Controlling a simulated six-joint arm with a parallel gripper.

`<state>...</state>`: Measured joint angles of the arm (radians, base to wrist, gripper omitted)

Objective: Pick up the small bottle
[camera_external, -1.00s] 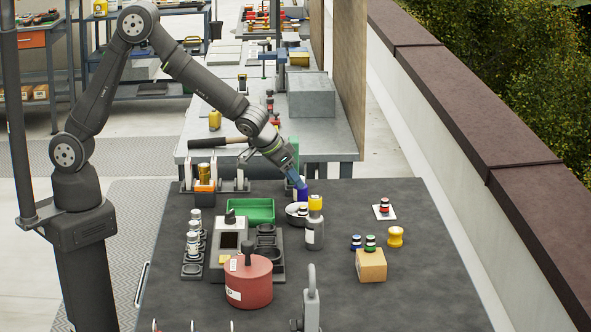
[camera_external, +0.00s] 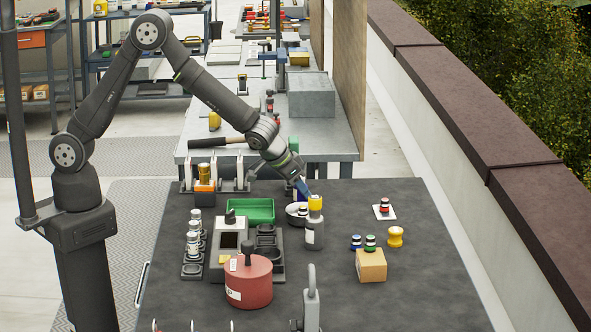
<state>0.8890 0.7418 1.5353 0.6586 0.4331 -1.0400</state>
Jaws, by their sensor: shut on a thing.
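The finger contact is small in the picture.
A dark blue item (camera_external: 299,196) stands behind the yellow-capped bottle. A green tray (camera_external: 250,212), a grey device (camera_external: 228,243) and a red pot (camera_external: 248,285) lie to the left. A yellow knob-like piece (camera_external: 395,237) and the box (camera_external: 371,266) lie right.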

